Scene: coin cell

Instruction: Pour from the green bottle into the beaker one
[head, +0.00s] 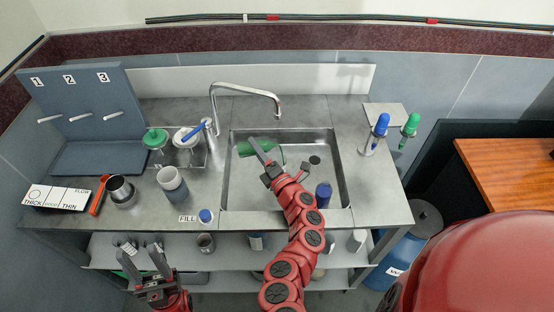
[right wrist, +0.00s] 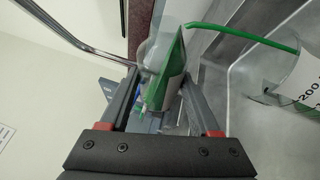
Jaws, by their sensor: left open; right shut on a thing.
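The green bottle (head: 246,148) is over the sink, tilted, and my right gripper (head: 257,147) is shut on it. In the right wrist view its green and pale side (right wrist: 165,80) shows between the fingers. A clear vessel marked 200 (right wrist: 300,85) is beside it there, at the right. A thin green curved line runs between them; I cannot tell whether it is liquid or a tube. The clear vessel shows dimly beside the gripper in the head view (head: 280,153). I cannot tell which vessel is beaker one. My left gripper (head: 142,247) is open and empty before the bench.
The sink (head: 235,190) has a tall faucet (head: 245,88) behind it. Blue-topped (head: 381,126) and green-topped (head: 411,125) items stand right. A blue bottle (head: 323,194) is in the sink.

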